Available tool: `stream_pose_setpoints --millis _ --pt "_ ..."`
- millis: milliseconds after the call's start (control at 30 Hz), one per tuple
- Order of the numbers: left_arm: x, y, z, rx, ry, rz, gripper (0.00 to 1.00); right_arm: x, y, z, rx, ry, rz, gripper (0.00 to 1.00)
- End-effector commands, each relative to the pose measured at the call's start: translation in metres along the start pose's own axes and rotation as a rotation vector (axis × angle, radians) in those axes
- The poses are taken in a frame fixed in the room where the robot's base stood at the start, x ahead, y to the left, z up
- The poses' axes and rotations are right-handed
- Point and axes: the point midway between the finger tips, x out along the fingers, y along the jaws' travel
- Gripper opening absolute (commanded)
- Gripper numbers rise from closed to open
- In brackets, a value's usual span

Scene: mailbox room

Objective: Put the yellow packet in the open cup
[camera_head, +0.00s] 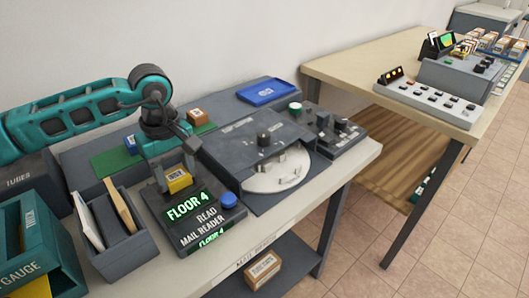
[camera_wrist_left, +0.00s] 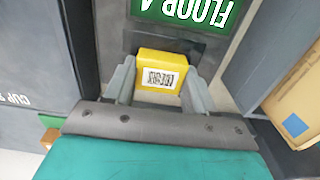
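The yellow packet (camera_head: 178,180) is between the fingers of my left gripper (camera_head: 176,184), over the back of the mail reader (camera_head: 215,210). In the left wrist view the packet (camera_wrist_left: 160,72) shows a barcode label, and the gripper's fingers (camera_wrist_left: 160,88) press against both its sides. A dark machine (camera_head: 240,145) to the right carries a pale round plate (camera_head: 275,178) with small raised parts. Which of these, if any, is the open cup I cannot tell. My right gripper is not in view.
A grey bin (camera_head: 120,250) with envelopes stands left of the reader, beside a teal box (camera_head: 40,250). A blue tray (camera_head: 268,91) lies at the back. A knobbed panel (camera_head: 325,135) stands right of the machine. A second table (camera_head: 370,70) is farther right.

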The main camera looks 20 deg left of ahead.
Motion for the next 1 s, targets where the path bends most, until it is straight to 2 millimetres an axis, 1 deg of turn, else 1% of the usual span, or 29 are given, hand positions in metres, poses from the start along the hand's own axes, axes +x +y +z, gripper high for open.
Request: stream_pose_setpoints --millis 33,200,267,300,467,1000 --pt "0.000 0.000 0.000 0.000 0.000 0.000 0.47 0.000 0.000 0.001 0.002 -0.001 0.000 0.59" --pt "0.000 0.000 0.000 0.000 0.000 0.000 0.31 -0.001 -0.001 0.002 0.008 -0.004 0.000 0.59" --pt "0.000 0.000 0.000 0.000 0.000 0.000 0.25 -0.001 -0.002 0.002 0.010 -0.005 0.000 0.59" --pt "0.000 0.000 0.000 0.000 0.000 0.000 0.24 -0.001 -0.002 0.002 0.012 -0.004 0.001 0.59" --pt "-0.003 0.000 0.000 0.000 0.000 0.001 0.24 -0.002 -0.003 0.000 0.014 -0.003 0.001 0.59" --pt "-0.036 0.000 0.000 0.000 0.001 0.002 0.24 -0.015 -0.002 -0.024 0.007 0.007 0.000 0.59"
